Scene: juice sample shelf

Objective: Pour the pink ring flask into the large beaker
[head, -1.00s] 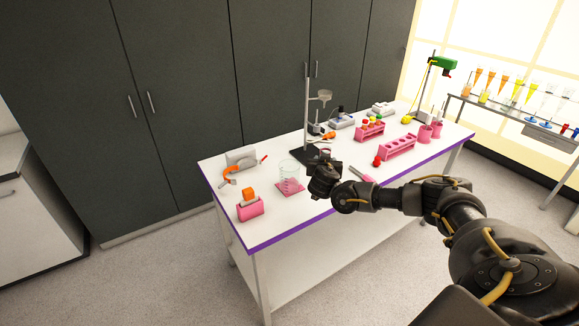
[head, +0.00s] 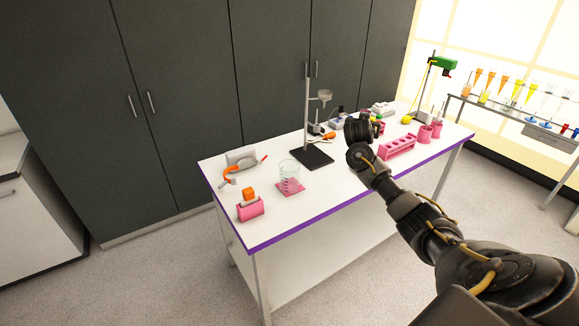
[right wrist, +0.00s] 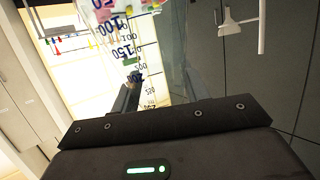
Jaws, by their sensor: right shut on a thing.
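The large beaker (head: 289,171) is clear glass and stands upright on a pink mat (head: 281,188) at the left of the bench, with some pink showing low in it. My right gripper (head: 362,128) is over the back middle of the bench, well to the right of the beaker. In the right wrist view its fingers (right wrist: 160,92) are shut on a clear glass flask (right wrist: 128,45) with blue volume marks. I take it for the pink ring flask; its ring cannot be made out. In the head view my gripper hides the flask. My left gripper is not in view.
A stand on a black base (head: 312,157) rises between the beaker and my right gripper. A pink holder (head: 250,208) is at the front left. The front middle of the white bench is clear.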

